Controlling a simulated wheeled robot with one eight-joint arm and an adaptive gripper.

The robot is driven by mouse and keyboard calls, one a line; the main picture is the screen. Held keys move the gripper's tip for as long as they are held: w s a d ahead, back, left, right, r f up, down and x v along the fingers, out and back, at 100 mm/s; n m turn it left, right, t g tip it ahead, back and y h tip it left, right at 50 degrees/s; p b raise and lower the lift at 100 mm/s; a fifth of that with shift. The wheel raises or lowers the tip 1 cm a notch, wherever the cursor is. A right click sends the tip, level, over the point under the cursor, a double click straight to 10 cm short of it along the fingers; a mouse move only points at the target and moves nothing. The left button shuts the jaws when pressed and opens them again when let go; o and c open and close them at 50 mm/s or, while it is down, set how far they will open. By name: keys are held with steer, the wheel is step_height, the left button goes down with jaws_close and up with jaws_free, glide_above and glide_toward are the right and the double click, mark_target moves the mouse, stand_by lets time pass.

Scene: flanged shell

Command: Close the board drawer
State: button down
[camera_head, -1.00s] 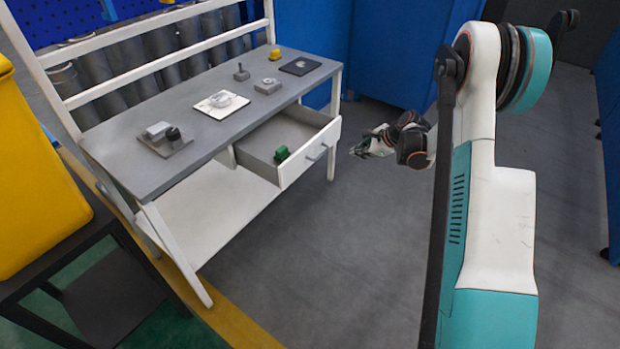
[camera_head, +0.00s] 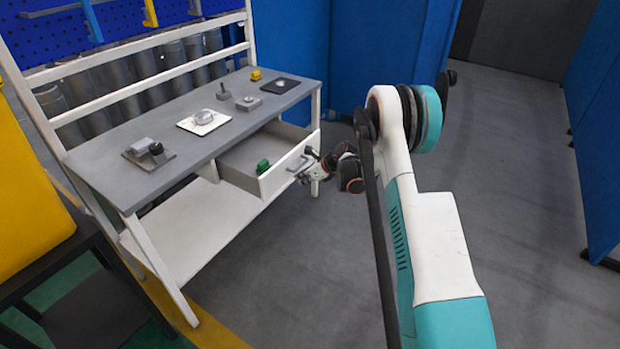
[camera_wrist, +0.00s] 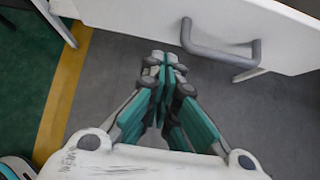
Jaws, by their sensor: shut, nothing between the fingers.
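The board drawer (camera_head: 285,171) is pulled out from under the grey-topped bench, with its white front and grey handle (camera_head: 300,163) facing me. A small green block (camera_head: 263,166) lies inside it. My gripper (camera_head: 303,165) is right by the drawer front near the handle; it looks small there and I cannot tell whether it touches. In the wrist view my gripper (camera_wrist: 166,62) is shut and empty, fingers together. The handle (camera_wrist: 222,52) and white drawer front (camera_wrist: 255,25) are beyond the fingertips, to the upper right, with the fingertips left of the handle.
The bench top (camera_head: 110,170) holds a plate with a ring part (camera_head: 204,117), grey blocks and a yellow piece (camera_head: 256,75). A dark table (camera_head: 75,255) and yellow bin stand at the left. Blue partitions (camera_head: 380,60) stand behind. The grey floor at right is clear.

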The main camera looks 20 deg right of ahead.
mark_target(284, 178)
steer(key=w+a, duration=0.1)
steer(key=w, duration=0.1)
steer(key=w+a+f+b, duration=0.1)
steer(key=shift+w+a, duration=0.4)
steer(key=shift+w+r, duration=0.1)
steer(key=shift+a, duration=0.1)
